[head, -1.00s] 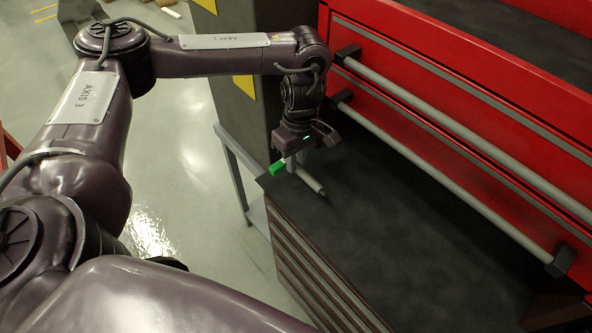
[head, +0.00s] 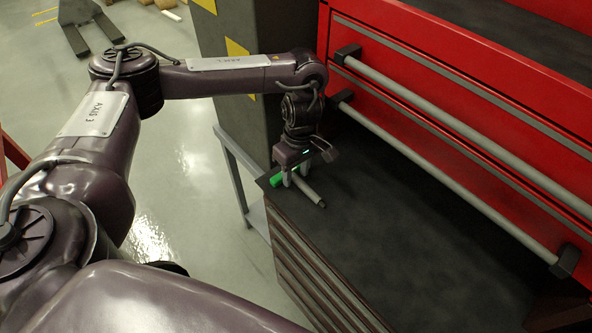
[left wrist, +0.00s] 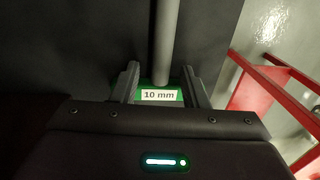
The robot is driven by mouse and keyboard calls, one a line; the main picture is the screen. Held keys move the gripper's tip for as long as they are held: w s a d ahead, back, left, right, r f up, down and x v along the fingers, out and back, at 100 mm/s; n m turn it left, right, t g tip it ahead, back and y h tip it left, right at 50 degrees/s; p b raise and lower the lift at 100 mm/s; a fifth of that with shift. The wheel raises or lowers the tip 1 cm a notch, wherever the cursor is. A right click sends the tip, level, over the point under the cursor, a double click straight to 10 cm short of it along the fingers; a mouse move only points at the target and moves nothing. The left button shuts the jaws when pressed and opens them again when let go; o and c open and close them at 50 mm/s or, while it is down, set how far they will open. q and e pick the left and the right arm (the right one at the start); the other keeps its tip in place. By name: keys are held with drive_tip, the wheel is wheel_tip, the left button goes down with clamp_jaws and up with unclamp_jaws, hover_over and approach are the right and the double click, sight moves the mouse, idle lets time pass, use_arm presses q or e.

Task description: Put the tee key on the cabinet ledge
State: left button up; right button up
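The tee key has a green handle (head: 277,181) and a grey shaft (head: 312,194). It appears to lie on the near left corner of the dark cabinet ledge (head: 400,240). My left gripper (head: 295,179) is directly above the key, its two fingers apart. In the left wrist view, the green handle with its "10 mm" label (left wrist: 160,96) sits between the spread fingers (left wrist: 160,88), and the shaft (left wrist: 166,45) points away. The fingers partly hide the handle. My right gripper is not in view.
A red tool chest with long grey handle bars (head: 450,175) borders the ledge behind. A dark pillar with yellow signs (head: 237,60) stands at the back left. A grey rail frame (head: 240,175) stands beside the ledge. The rest of the ledge top is clear.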

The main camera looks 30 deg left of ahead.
use_arm(q)
drive_tip(key=shift+r, duration=0.3)
wheel_tip(320, 180, up, 12)
drive_tip(key=w+p, duration=0.1)
drive_tip(key=shift+d+f, duration=0.15)
drive_tip(key=shift+s, duration=0.1)
idle(0.7)
